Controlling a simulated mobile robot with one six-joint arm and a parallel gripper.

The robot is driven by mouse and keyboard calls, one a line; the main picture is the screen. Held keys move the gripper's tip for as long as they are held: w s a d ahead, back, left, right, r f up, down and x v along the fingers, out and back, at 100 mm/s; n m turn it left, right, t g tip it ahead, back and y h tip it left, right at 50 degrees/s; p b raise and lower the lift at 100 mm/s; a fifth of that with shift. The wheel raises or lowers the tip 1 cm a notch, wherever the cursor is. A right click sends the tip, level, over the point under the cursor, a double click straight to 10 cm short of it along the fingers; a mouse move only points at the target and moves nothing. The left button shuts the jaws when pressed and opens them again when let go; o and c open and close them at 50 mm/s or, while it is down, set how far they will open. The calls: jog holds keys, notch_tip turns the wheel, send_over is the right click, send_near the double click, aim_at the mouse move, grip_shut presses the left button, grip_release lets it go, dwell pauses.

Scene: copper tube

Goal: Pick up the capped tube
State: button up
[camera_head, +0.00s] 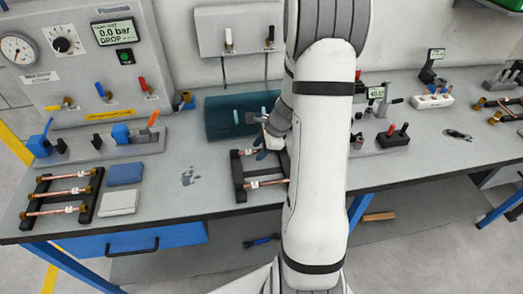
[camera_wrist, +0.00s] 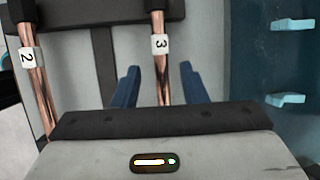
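My gripper (camera_wrist: 160,82) is open, its two blue fingers on either side of the copper tube labelled 3 (camera_wrist: 162,60), with gaps visible on both sides. A copper tube labelled 2 (camera_wrist: 34,80) lies to its left in the wrist view. Both tubes rest across a black rack (camera_wrist: 95,10). In the head view this rack (camera_head: 238,178) stands mid-bench, one tube (camera_head: 268,184) showing at its front; my arm hides part of it. My gripper (camera_head: 268,145) is over the rack's back part. I cannot make out which tube has a cap.
A teal holder (camera_head: 222,118) with light blue pegs stands just behind the rack. Another black rack (camera_head: 40,207) with several copper tubes is at the left, beside a blue block (camera_head: 124,174) and a white block (camera_head: 119,202).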

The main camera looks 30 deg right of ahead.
grip_shut()
jog(key=shift+r, duration=0.1)
dwell(0.3)
